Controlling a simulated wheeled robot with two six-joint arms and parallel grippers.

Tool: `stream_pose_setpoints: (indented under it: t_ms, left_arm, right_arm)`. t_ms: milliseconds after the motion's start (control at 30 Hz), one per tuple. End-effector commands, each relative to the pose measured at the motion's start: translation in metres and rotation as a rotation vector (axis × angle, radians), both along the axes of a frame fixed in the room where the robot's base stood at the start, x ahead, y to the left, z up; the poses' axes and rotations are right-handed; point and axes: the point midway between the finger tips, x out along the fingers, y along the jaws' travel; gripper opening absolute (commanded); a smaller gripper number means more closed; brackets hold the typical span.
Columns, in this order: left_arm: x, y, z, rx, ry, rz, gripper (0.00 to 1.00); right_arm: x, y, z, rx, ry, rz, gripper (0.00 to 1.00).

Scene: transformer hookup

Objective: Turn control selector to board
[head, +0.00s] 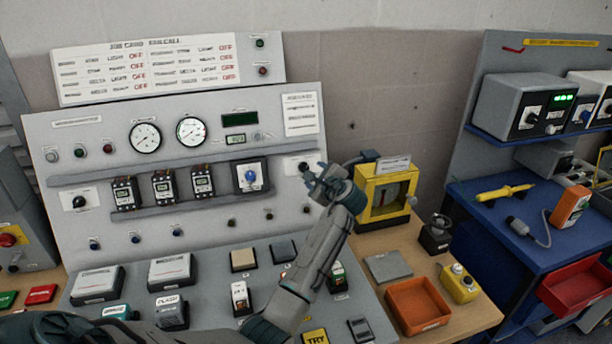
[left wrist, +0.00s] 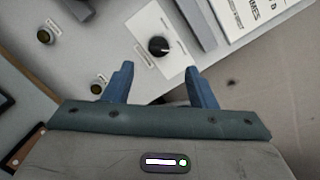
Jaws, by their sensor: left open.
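A black rotary selector knob (left wrist: 158,46) on a white plate (left wrist: 150,68) shows in the left wrist view, ahead of and between my fingertips. In the head view this knob (head: 303,167) is at the right end of the sloped panel, close to my gripper. Its label is too small to read, so I cannot tell its setting. My left gripper (left wrist: 158,72) is open with nothing between its blue fingers. In the head view my left gripper (head: 318,178) is in front of the panel's right edge, just below and right of the knob. My right gripper is not in view.
A blue knob (head: 250,176) and another black knob (head: 78,202) are on the same panel (head: 220,205). A yellow-framed meter (head: 384,193) stands just right of my gripper. An orange tray (head: 418,303) and a blue bench (head: 470,200) are further right.

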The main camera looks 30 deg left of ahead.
Motion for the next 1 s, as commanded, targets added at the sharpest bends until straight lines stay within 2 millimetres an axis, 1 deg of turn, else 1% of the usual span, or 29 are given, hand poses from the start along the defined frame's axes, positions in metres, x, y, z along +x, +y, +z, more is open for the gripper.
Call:
stream_pose_setpoints:
  t_ms: [33, 200, 400, 533, 700, 967, 1000]
  left_arm:
    - [0.005, 0.008, -0.008, 0.002, -0.002, 0.002, 0.51]
    - [0.02, 0.03, -0.016, 0.001, -0.002, 0.001, 0.51]
    - [0.035, 0.051, -0.022, 0.001, -0.002, 0.0, 0.51]
    - [0.041, 0.059, -0.023, -0.001, -0.002, 0.001, 0.51]
    - [0.045, 0.065, -0.023, -0.001, -0.002, 0.001, 0.51]
    - [0.045, 0.065, -0.022, -0.002, -0.001, 0.0, 0.51]
    - [0.045, 0.065, -0.022, -0.002, -0.001, 0.0, 0.48]
  right_arm:
    - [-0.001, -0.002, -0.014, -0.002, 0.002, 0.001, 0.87]
    - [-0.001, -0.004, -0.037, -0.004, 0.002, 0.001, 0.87]
    - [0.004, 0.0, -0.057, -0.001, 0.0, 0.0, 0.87]
    - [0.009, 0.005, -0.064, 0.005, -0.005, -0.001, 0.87]
    - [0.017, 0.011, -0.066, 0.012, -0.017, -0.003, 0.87]
    - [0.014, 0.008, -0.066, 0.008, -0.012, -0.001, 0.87]
    - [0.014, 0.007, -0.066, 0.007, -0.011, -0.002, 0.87]
